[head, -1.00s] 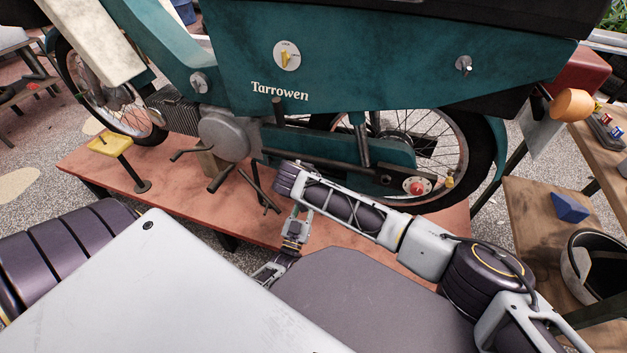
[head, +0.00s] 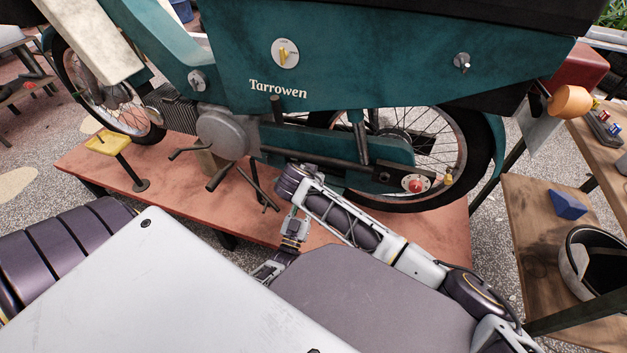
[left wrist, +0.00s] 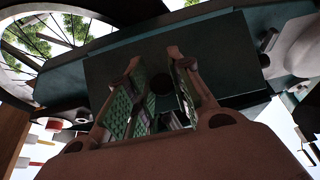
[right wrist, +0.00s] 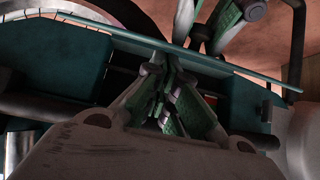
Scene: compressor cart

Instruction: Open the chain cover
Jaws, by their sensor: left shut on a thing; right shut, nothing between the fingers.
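The teal chain cover (head: 310,140) is low on the teal moped, beside the rear wheel. In the right wrist view it seems to show as a thin teal plate edge (right wrist: 270,82) slanting across. My left gripper (left wrist: 156,80) has its fingers against the dark teal panel in the left wrist view. Its green-padded fingers also show at the top of the right wrist view (right wrist: 215,35), at the plate edge. What lies between them is mostly hidden. My right gripper (right wrist: 163,70) is shut and empty, just under that plate edge. In the head view the fingertips are hard to make out.
The moped stands on a red bench (head: 110,180) with a yellow-topped stand (head: 105,143) on it. The crank and pedal (head: 220,177) stick out near the cover. A wooden table at right holds a blue block (head: 568,205) and a black bucket (head: 590,240).

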